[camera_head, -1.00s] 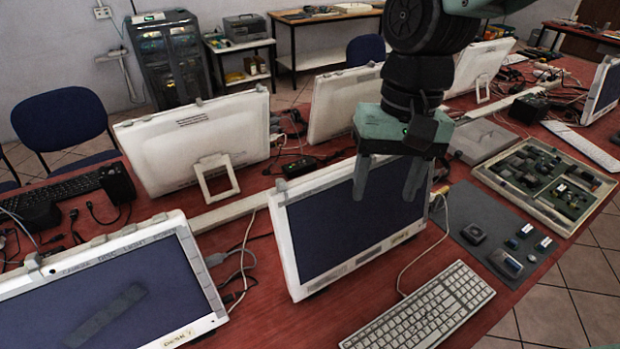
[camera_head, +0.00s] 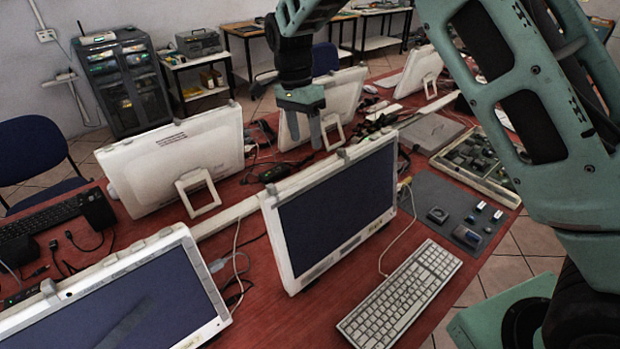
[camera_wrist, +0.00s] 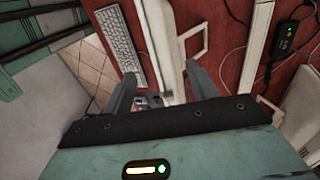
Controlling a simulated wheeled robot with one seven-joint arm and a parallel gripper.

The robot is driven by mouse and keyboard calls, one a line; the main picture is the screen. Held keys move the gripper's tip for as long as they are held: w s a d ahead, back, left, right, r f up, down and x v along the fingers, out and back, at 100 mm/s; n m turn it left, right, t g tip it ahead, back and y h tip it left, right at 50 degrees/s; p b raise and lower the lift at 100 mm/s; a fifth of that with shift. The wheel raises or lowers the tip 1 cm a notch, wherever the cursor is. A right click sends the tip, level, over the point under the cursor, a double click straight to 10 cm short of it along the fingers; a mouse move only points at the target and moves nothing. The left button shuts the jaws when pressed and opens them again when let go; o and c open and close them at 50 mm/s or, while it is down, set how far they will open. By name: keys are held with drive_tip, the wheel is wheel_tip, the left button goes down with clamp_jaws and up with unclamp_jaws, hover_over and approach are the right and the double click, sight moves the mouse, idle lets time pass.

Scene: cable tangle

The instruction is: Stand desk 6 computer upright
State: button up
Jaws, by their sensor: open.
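The middle computer (camera_head: 335,205), white-framed with a dark screen, stands on the red desk behind a white keyboard and looks tilted back a little. Its yellow label is too small to read, so I cannot confirm it is desk 6. My gripper (camera_head: 304,138) is open and empty, above and behind this computer's top edge. In the wrist view my gripper's fingers (camera_wrist: 161,70) point down, with a white computer edge (camera_wrist: 160,35) running between their lines of sight. A white stand frame (camera_wrist: 197,40) shows beside that edge. I cannot tell the height gap.
Another computer (camera_head: 130,305) stands at front left. White-backed computers (camera_head: 180,160) stand in the far row. The keyboard (camera_head: 400,298) lies in front of the middle computer. A grey mat (camera_head: 430,190) with small parts is at right. Cables and a power brick (camera_head: 274,173) lie behind.

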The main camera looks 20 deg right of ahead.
sight(311, 172)
drive_tip(key=p+x, duration=0.3)
drive_tip(key=x, duration=0.9)
drive_tip(key=shift+f, duration=0.35)
